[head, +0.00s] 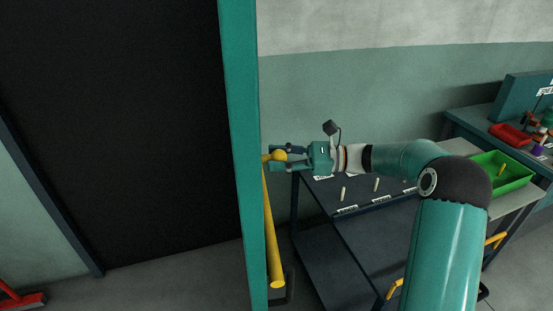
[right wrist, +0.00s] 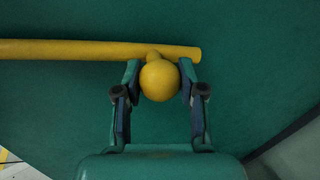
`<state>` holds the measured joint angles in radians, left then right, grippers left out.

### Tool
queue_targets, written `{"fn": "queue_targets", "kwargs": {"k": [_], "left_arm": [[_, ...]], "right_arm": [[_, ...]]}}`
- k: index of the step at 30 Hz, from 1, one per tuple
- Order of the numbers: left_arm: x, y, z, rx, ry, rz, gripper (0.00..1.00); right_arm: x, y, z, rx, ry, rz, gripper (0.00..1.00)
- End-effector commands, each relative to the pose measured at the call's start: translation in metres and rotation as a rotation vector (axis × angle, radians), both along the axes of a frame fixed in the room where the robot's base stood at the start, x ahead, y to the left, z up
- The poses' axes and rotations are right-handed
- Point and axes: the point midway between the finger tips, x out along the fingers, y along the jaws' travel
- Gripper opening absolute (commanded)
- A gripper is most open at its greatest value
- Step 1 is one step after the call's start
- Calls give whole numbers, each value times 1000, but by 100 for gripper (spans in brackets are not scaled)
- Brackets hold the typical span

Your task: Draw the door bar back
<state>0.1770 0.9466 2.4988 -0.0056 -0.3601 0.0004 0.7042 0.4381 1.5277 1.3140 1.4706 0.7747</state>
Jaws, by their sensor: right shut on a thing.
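The yellow door bar (head: 272,225) runs along the right face of a teal door panel (head: 241,150), which shows nearly edge-on in the head view. In the right wrist view the bar (right wrist: 90,50) lies across the green face, its end at the upper middle. A round yellow knob (right wrist: 159,80) stands out from the bar near that end. My right gripper (head: 276,158) is shut on the knob, one finger on each side. The knob partly hides its joint with the bar. My left gripper is not in view.
A dark doorway (head: 130,130) lies left of the panel. A dark cart (head: 330,240) with small pale pegs stands below my right arm. A green bin (head: 503,172) and a red tray (head: 511,134) are at the right. A red broom head (head: 22,301) lies at lower left.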

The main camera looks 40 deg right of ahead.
Motion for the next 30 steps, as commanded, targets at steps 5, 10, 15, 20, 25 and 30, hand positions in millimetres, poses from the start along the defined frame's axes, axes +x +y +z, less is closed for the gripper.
{"fn": "queue_targets", "kwargs": {"k": [5,10,15,20,25,30], "left_arm": [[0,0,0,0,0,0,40],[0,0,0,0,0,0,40],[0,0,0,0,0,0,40],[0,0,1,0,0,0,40],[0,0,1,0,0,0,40],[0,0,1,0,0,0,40]], "right_arm": [[2,-6,4,-1,-8,-23,58],[0,-6,3,-1,-6,-22,65],[-1,-7,2,0,-4,-21,65],[-6,-14,2,0,-4,-23,65],[-22,-35,2,0,-4,-26,65],[-44,-62,1,0,-4,-27,65]]}}
